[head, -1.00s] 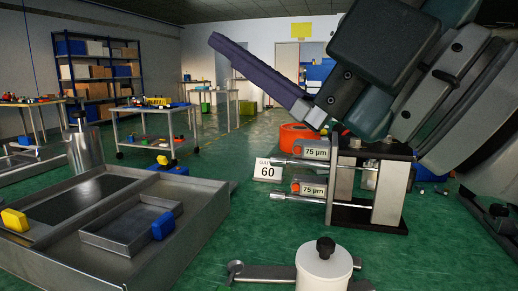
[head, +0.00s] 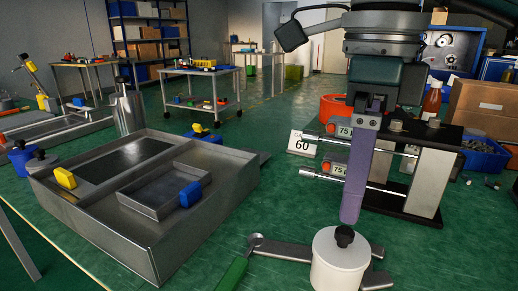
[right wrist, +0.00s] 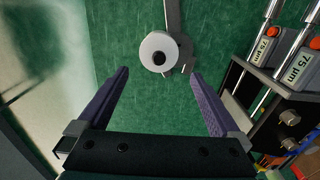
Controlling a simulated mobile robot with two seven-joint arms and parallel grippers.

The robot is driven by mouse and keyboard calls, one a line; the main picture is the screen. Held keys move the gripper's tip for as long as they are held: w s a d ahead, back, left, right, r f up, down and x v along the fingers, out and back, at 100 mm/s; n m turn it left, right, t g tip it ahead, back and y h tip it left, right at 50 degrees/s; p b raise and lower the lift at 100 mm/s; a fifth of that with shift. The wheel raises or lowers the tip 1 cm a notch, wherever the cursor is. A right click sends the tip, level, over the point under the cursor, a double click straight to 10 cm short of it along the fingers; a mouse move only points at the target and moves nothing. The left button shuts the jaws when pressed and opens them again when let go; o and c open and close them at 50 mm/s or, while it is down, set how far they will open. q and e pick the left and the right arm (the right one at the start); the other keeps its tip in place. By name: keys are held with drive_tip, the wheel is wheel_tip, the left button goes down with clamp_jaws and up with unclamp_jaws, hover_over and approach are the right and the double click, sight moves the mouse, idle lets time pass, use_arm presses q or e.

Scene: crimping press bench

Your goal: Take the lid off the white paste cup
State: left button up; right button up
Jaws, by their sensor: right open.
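The white paste cup (head: 339,268) stands at the bottom of the head view, with its lid on and a black knob (head: 344,236) on top. In the right wrist view the cup's lid (right wrist: 152,43) shows from above, beyond the fingertips and roughly centred between them. My right gripper (head: 351,218) points down above the cup, purple fingers spread; in the wrist view (right wrist: 158,72) nothing is between them. From the head the fingers line up, so the gap is hidden. The left gripper is not seen.
Right behind stands a black-framed fixture (head: 425,185) with 75 µm gauges and a "60" card (head: 302,143). A steel tray (head: 150,240) with yellow and blue blocks fills the left.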

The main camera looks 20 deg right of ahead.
sight(345, 230)
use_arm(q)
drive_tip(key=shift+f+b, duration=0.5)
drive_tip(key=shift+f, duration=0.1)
use_arm(e)
wheel_tip(345, 230, down, 8)
drive_tip(key=shift+f, duration=0.1)
